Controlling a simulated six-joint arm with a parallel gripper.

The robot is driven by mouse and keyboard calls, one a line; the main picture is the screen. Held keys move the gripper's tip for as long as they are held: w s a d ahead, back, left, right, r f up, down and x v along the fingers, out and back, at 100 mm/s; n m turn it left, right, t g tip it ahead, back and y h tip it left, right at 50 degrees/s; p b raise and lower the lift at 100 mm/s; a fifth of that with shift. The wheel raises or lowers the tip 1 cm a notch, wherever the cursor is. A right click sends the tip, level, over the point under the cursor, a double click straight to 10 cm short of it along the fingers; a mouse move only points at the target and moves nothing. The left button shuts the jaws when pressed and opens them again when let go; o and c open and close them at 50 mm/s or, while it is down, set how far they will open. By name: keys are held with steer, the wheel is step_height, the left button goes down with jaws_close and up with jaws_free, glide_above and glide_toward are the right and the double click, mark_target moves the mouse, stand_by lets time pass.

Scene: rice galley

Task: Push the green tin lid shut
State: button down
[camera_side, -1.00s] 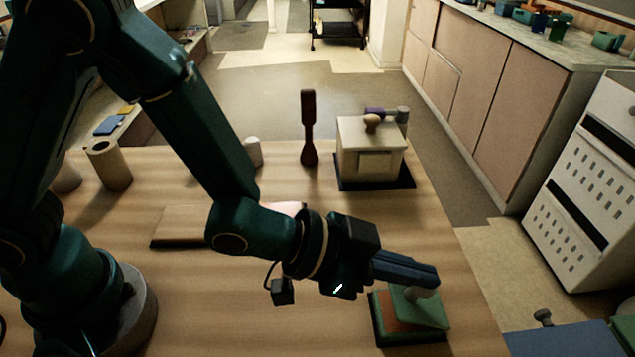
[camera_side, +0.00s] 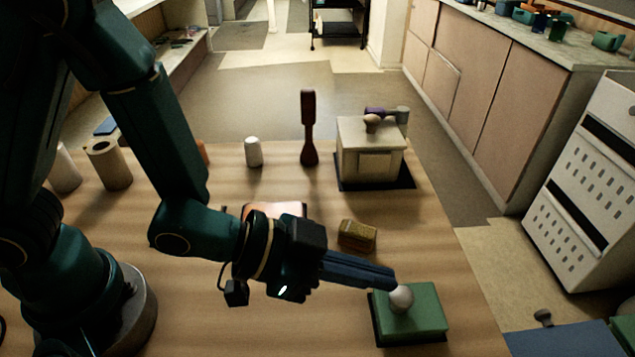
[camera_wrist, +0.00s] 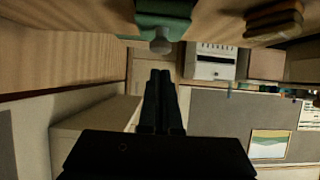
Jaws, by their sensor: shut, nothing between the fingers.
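The green tin (camera_side: 413,335) stands near the table's front right on a dark base. Its green lid (camera_side: 428,301) lies flat over the top, and no inside shows. A pale round knob (camera_side: 401,299) sits on the lid. My gripper (camera_side: 392,281) is shut and empty, its fingertips at the left and behind the knob; I cannot tell whether they touch it. In the wrist view the shut fingers (camera_wrist: 160,76) point towards the knob (camera_wrist: 160,46) and the green tin (camera_wrist: 165,14) at the top edge.
A cream box (camera_side: 370,150) with a knob stands on a dark mat at the back right. A dark red upright tool (camera_side: 309,130), a white shaker (camera_side: 253,152) and a brown block (camera_side: 357,235) are on the table. The table edge lies close right of the tin.

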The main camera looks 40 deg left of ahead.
steer(key=w+a+r+n+t+y, duration=0.1)
steer(key=w+a+r+t, duration=0.15)
steer(key=r, duration=0.35)
steer(key=w+a+r+n+t+y, duration=0.1)
steer(key=w+a+r, duration=0.1)
steer(key=a+r, duration=0.35)
steer(key=a+r+n+y, duration=0.3)
steer(key=a+y, duration=0.1)
steer(key=a, duration=0.2)
steer(key=s+a+f+n+g+y, duration=0.2)
steer(key=s+a+n+y, duration=0.15)
steer(key=s+a, duration=0.35)
steer(key=s+f+g, duration=0.4)
steer(key=s+g, duration=0.1)
steer(key=s, duration=0.2)
steer(key=shift+a+f, duration=0.2)
steer(key=shift+a, duration=0.15)
steer(key=shift+n+h, duration=0.25)
